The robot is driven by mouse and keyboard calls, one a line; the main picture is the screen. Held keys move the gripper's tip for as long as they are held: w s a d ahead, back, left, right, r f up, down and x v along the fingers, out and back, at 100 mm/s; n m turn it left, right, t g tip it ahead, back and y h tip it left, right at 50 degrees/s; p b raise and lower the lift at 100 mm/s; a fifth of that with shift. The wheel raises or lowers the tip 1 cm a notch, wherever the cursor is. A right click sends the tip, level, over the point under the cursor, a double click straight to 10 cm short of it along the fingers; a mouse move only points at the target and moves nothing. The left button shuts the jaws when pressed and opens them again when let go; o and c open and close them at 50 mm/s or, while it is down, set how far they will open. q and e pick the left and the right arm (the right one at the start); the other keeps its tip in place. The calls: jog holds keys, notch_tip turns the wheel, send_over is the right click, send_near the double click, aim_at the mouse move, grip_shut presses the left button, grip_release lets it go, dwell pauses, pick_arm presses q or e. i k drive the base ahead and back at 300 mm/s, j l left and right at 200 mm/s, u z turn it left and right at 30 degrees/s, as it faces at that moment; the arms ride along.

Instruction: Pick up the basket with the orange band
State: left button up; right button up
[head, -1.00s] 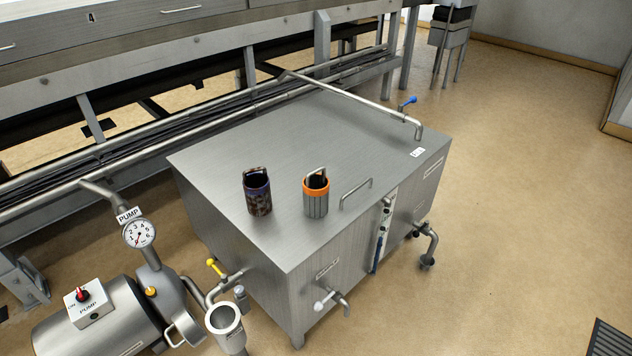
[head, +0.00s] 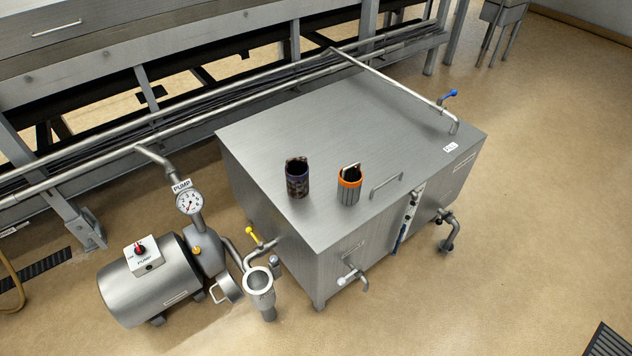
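The basket with the orange band (head: 348,187) stands upright on top of the steel tank (head: 330,125), near its front edge. It is grey and ribbed below the orange rim, with a metal handle over its dark opening. A second basket (head: 297,180), dark with a purplish band and brown patches, stands just left of it, a small gap apart. Neither of my grippers is in the head view.
A bent metal handle (head: 386,185) rises from the tank top right of the orange-banded basket. A pump (head: 150,280) with a gauge (head: 189,202) stands left of the tank. Pipes (head: 400,78) run behind and over the tank. Open floor (head: 540,190) lies to the right.

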aim_at(350, 176)
jog(key=i+l+u, duration=0.25)
jog(key=l+u, duration=0.25)
jog(key=i+l+u, duration=0.1)
jog(key=l+u, duration=0.15)
jog(key=l, duration=0.2)
jog(key=l+u, duration=0.25)
jog(key=i+l, duration=0.05)
jog(key=l, duration=0.05)
